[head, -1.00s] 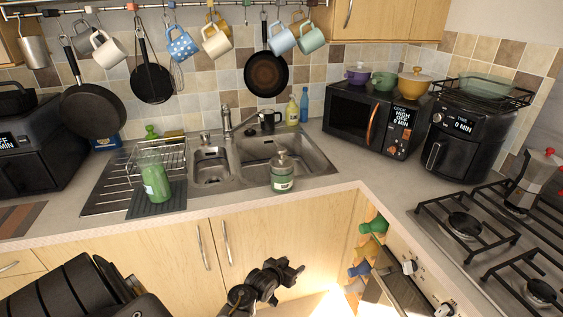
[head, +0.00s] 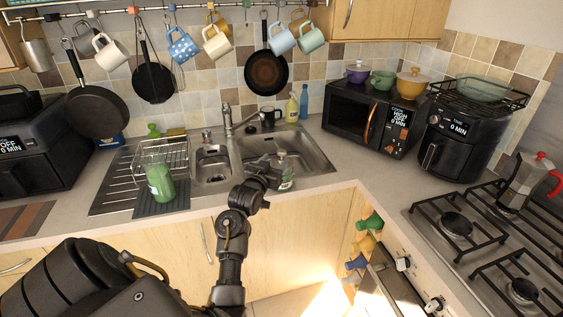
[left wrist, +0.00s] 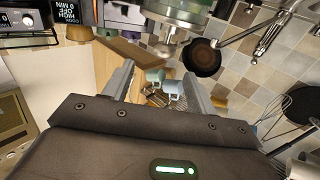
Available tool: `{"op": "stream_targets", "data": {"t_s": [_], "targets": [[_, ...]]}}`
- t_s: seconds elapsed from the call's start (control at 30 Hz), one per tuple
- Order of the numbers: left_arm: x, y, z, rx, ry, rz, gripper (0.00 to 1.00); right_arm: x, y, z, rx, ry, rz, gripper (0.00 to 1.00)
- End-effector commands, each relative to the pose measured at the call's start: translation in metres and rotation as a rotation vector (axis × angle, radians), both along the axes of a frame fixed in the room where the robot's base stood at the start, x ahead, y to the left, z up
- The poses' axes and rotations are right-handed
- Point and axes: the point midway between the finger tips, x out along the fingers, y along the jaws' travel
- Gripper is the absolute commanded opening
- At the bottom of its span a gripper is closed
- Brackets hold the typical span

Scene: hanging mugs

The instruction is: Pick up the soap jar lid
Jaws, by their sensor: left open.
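A green jar with a label (head: 286,181) stands on the counter in front of the sink, and its grey metal lid (head: 280,156) is on top. My left gripper (head: 268,172) is beside the jar's left side in the head view and partly covers it. In the left wrist view the jar appears upside down at the top edge, with the metal lid (left wrist: 165,50) just beyond my left fingertips (left wrist: 160,72). The fingers are apart and nothing is held between them. Contact with the lid cannot be told. My right gripper is not in view.
The sink (head: 305,150) is behind the lidded jar. The microwave (head: 365,118) is at the back right. Mugs and pans hang above. Counter right of the jar is clear.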

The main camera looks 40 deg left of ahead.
Motion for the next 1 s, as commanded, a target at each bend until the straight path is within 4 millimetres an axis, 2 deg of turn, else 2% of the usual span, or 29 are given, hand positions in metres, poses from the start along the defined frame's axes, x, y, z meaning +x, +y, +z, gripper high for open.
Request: {"op": "stream_targets", "data": {"t_s": [0.1, 0.33, 0.53, 0.7, 1.0], "targets": [[0.009, 0.002, 0.001, 0.001, 0.000, 0.000, 0.57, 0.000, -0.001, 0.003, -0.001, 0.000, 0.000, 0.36], [0.016, 0.005, 0.001, 0.000, 0.000, -0.001, 0.57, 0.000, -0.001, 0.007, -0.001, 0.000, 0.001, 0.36], [0.038, 0.016, -0.004, -0.002, 0.001, -0.001, 0.57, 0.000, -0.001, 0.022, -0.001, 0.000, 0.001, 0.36], [0.055, 0.021, -0.006, -0.001, 0.000, -0.001, 0.57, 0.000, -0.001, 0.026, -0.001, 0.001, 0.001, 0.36], [0.058, 0.022, -0.008, 0.001, 0.000, -0.001, 0.57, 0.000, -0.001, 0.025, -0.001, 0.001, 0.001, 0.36]]}}
